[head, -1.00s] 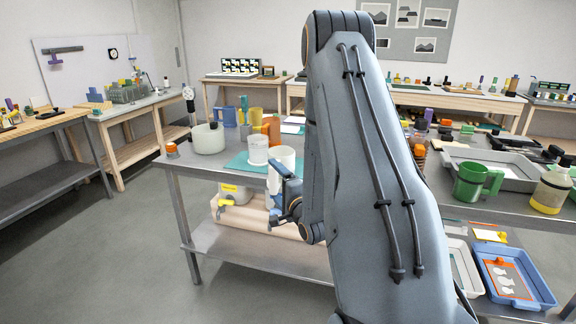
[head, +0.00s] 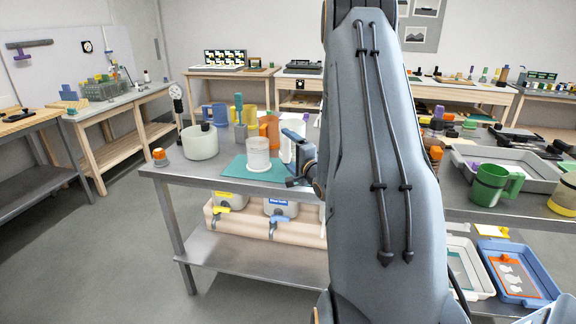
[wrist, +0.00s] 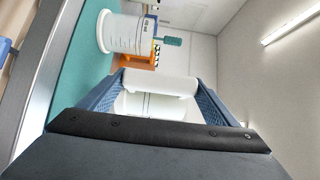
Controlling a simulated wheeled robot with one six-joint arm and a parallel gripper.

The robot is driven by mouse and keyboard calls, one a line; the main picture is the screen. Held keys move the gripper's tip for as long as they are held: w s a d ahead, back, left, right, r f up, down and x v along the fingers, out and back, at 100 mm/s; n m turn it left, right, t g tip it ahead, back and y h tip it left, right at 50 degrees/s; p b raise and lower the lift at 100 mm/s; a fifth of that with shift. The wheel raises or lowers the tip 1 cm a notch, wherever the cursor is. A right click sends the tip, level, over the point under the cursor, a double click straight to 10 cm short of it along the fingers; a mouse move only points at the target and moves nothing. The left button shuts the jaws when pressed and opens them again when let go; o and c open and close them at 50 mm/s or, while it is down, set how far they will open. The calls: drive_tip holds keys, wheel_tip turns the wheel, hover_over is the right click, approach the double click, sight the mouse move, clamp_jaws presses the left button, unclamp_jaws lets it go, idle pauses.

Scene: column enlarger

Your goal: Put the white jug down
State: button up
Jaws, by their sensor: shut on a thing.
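The white jug (head: 287,148) is in my gripper (head: 297,160), at the right side of the teal mat (head: 236,168) in the head view. In the wrist view the jug (wrist: 155,100) fills the space between the two blue-grey fingers (wrist: 160,85), which are shut on it. It looks upright in the head view. My gripper and arm hide part of it, and I cannot tell whether its base touches the mat.
A white graduated beaker (head: 258,155) stands on the mat, left of the jug. A whitish pot (head: 200,144) and orange bottles (head: 271,127) stand nearby. The metal table's front edge (head: 215,182) is close. The mat's left front is clear.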

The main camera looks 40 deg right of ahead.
drive_tip(key=shift+w+a+f, duration=0.1)
drive_tip(key=shift+a+f, duration=0.05)
drive_tip(key=shift+f, duration=0.8)
drive_tip(key=shift+f+p, duration=0.8)
drive_tip(key=shift+f, duration=1.45)
drive_tip(key=shift+f, duration=0.2)
drive_tip(key=o, duration=1.8)
drive_tip(key=shift+c, duration=0.2)
